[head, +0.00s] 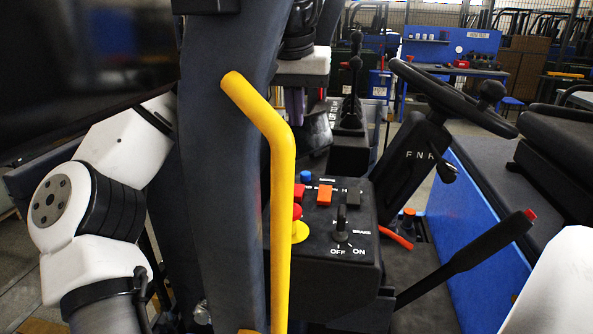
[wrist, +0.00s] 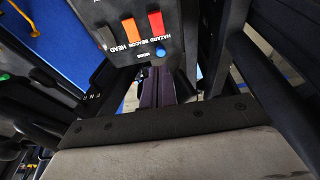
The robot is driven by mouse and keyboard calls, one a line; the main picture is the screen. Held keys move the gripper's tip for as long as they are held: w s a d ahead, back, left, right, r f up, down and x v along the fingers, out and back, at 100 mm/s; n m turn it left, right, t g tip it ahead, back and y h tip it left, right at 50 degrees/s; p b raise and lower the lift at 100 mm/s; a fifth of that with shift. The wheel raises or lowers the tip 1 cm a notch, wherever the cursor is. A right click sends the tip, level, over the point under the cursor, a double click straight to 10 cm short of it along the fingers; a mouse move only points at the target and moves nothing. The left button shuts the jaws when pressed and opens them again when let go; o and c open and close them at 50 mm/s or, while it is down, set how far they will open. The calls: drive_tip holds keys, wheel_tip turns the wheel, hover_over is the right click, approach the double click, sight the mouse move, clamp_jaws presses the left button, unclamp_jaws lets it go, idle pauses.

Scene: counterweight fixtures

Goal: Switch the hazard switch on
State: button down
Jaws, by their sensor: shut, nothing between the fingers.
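The hazard switch is the red rocker (head: 299,193) at the left end of a row of three on the black control box; it also shows in the wrist view (wrist: 155,22), beside the word HAZARD. Whether it is on or off cannot be told. My gripper (head: 296,106) hangs above and behind the box in the head view, apart from the switch. In the wrist view its purple fingers (wrist: 160,80) are shut and empty, with their tips just below the blue button, short of the red rocker.
An orange beacon rocker (head: 324,194), a dark rocker (head: 352,192) and a blue button (head: 306,177) sit near the switch. A red knob (head: 297,211) and a black rotary switch (head: 341,225) are in front. A yellow rail (head: 281,210) stands left; the steering wheel (head: 452,97) is right.

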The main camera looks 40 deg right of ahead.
drive_tip(key=p, duration=0.2)
hover_over(299, 186)
drive_tip(key=f, duration=1.2)
drive_tip(key=shift+s+a, duration=0.15)
drive_tip(key=shift+a, duration=0.15)
drive_tip(key=shift+f, duration=0.8)
drive_tip(key=shift+d+f, duration=0.1)
drive_tip(key=shift+f, duration=0.15)
drive_tip(key=shift+s+a+r, duration=0.15)
drive_tip(key=shift+s+a, duration=0.3)
drive_tip(key=shift+a, duration=0.15)
drive_tip(key=b+v, duration=0.1)
drive_tip(key=v, duration=1.3)
